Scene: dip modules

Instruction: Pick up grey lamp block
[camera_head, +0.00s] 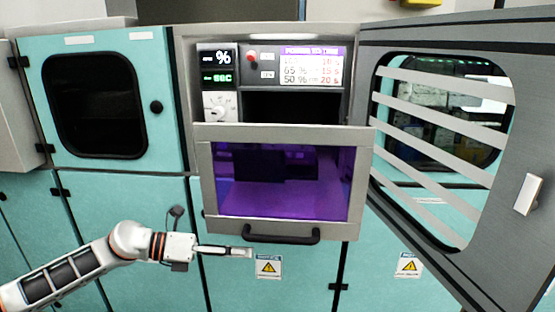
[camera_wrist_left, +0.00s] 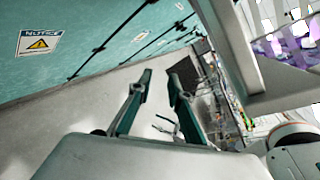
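No separate grey lamp block can be told apart for certain. A grey-framed front (camera_head: 362,185) with a purple-lit window and a black bar handle (camera_head: 282,237) stands out from the middle cabinet in the head view. My left gripper (camera_head: 250,253) is just below and left of that handle, apart from it, pointing right. In the left wrist view my left gripper (camera_wrist_left: 160,80) has its two fingers apart, with nothing held between them. My right gripper is in neither view.
A grey door (camera_head: 440,255) with a slatted window hangs open at the right. A closed teal door (camera_head: 170,125) with a dark window is at the left. A dial panel (camera_head: 219,107) sits above the purple window. Teal cabinet fronts (camera_head: 225,280) lie behind my left gripper.

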